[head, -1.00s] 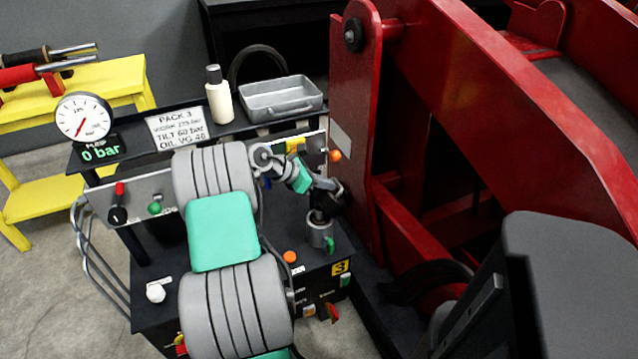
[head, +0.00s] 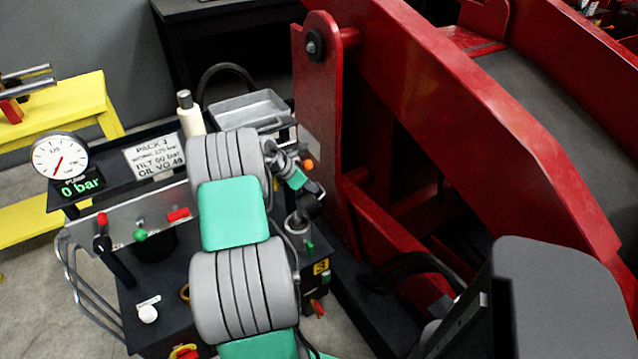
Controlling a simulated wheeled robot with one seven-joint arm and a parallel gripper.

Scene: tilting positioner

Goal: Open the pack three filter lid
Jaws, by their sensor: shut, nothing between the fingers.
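Pack three is the dark power unit with a yellow "3" plate (head: 321,267) on its side. A grey cylindrical housing (head: 298,232) stands on its top, with a small green part low on its side. This looks like the filter, but my gripper and arm partly hide its top, so I cannot tell the lid's state. My gripper (head: 312,206) is small and dark in the head view, just above and beside the housing's top. Its fingers are shut and seem empty. Whether they touch the lid is not clear.
The pump gauge (head: 60,158) reads 0 bar. A label card (head: 154,157), white bottle (head: 190,114) and grey tray (head: 246,109) are on the back shelf. A large red frame (head: 330,130) stands close on the right.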

